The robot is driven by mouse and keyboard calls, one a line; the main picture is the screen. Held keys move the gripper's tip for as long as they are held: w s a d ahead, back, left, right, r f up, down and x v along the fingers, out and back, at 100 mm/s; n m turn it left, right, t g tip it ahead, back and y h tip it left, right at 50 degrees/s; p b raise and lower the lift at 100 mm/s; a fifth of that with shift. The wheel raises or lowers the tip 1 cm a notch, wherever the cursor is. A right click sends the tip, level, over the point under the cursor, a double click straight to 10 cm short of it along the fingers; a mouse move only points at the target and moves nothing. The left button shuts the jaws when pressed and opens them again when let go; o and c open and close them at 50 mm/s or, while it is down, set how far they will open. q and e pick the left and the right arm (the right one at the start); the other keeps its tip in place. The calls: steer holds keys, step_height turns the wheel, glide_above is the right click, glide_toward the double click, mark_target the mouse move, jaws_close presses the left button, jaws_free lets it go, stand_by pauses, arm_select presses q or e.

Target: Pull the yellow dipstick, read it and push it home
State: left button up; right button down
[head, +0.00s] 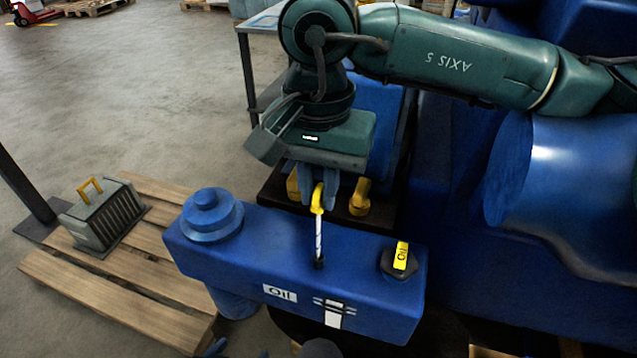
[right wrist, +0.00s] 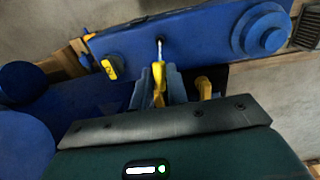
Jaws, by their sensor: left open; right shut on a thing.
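The yellow dipstick (head: 318,200) stands nearly upright above the blue oil housing (head: 235,255). A length of its pale rod shows between the yellow handle and a dark collar on the housing top; the rod's lower end is hidden in the collar. My right gripper (head: 318,184) is shut on the yellow handle. The right wrist view shows the dipstick handle (right wrist: 158,88) between the fingers, with the rod running to a dark hole in the housing (right wrist: 200,42). My left gripper (head: 236,351) is open at the bottom edge, mostly cut off.
A black cap (head: 402,268) with a yellow oil label sits right of the dipstick. A round blue cap (head: 208,213) is on the left. A yellow handle (head: 360,197) stands behind the housing. A wooden pallet (head: 110,310) with a grey ribbed box (head: 103,222) lies left.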

stand_by(0.3)
steer(key=shift+f, duration=0.15)
steer(key=b, duration=1)
glide_toward(319, 257)
step_height(319, 257, down, 5)
steer(key=shift+f, duration=0.1)
steer(key=shift+f+b, duration=0.7)
steer(key=shift+b, duration=0.05)
arm_select(q)
steer(key=shift+n+t+h, duration=0.3)
steer(key=shift+t+h, duration=0.3)
steer(key=shift+h, duration=0.2)
steer(key=f, duration=0.1)
steer(key=d+f, duration=0.1)
steer(key=f, duration=0.1)
steer(key=w+d+f, duration=0.1)
steer(key=shift+d+f, duration=0.25)
steer(key=shift+r, duration=0.1)
arm_select(e)
steer(key=c, duration=1.4)
jaws_free()
steer(key=shift+r, duration=0.1)
